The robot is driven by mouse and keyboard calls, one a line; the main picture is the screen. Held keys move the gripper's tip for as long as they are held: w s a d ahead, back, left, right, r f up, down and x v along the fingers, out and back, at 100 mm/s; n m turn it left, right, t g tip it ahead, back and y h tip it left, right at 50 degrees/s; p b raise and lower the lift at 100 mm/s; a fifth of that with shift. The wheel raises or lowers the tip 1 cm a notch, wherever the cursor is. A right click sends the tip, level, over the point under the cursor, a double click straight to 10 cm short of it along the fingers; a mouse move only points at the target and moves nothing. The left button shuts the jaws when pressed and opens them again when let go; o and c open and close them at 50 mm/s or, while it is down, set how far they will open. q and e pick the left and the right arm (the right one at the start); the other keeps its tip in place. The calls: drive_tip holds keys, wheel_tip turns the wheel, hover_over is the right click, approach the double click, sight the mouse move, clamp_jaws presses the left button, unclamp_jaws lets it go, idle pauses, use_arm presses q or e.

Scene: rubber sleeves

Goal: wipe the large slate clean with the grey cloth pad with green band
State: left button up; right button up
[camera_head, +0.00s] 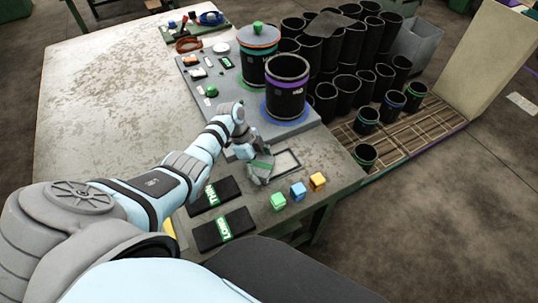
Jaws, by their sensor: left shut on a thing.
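My left gripper (258,158) reaches in from the left and is shut on the grey cloth pad with a green band (262,168). The pad and gripper hide the panel's left part. I cannot tell whether the pad touches its surface, and any marks on it are too small to make out. My right gripper is not in view.
Green, blue and orange cubes (298,191) stand in front of the panel. Two black labelled blocks (224,228) lie nearer me. Behind is a grey board (222,103) with tall black sleeves (287,86). More sleeves crowd the right. The table's left side is clear.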

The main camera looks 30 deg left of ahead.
sight(266, 166)
use_arm(q)
drive_tip(key=shift+s+a+f, duration=0.1)
drive_tip(key=shift+s+f, duration=0.15)
drive_tip(key=shift+s, duration=0.1)
drive_tip(key=r+p, duration=0.5)
drive_tip(key=r, duration=0.1)
drive_tip(key=shift+w+r+p, duration=0.2)
drive_tip(key=shift+r+p, duration=0.05)
drive_tip(key=shift+p, duration=0.15)
drive_tip(key=shift+f, duration=0.1)
drive_tip(key=shift+r, duration=1.5)
drive_tip(key=shift+w, duration=0.1)
